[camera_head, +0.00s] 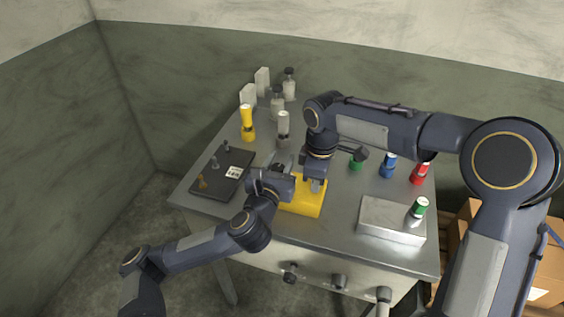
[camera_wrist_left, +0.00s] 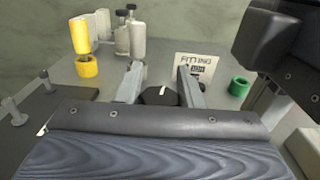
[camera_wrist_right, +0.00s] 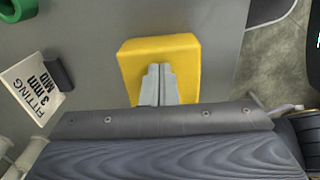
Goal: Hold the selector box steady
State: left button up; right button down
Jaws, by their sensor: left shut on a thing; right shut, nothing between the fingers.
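The selector box appears as a yellow box (camera_head: 302,207) near the table's front edge, partly hidden by both grippers. It also shows in the right wrist view (camera_wrist_right: 187,60). My right gripper (camera_head: 317,186) is over the box, shut and empty. In the right wrist view its closed fingers (camera_wrist_right: 158,72) overlap the yellow surface; contact is unclear.
A dark panel (camera_head: 222,172) lies at the left. A yellow bottle (camera_head: 247,117) and pale bottles stand behind. A printed sign (camera_wrist_left: 197,66) and a green ring (camera_wrist_left: 238,87) are nearby. Blue (camera_head: 388,166) and red (camera_head: 420,174) bottles and a metal box (camera_head: 390,220) stand right.

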pick_arm(q)
jog(key=shift+a+n+y, duration=0.25)
jog(key=shift+n+y, duration=0.85)
jog(key=shift+y, duration=0.6)
pick_arm(e)
jog(key=shift+s+f, duration=0.1)
jog(key=shift+f, duration=0.25)
pick_arm(q)
jog(key=shift+r, duration=0.1)
pick_arm(e)
jog(key=shift+d, duration=0.15)
pick_arm(q)
jog(key=o, duration=1)
jog(key=shift+a, duration=0.1)
jog(key=shift+c, duration=0.2)
jog(key=shift+s, duration=0.3)
jog(key=s, duration=1.1)
jog(key=shift+s, duration=0.25)
jog(key=shift+a, duration=0.1)
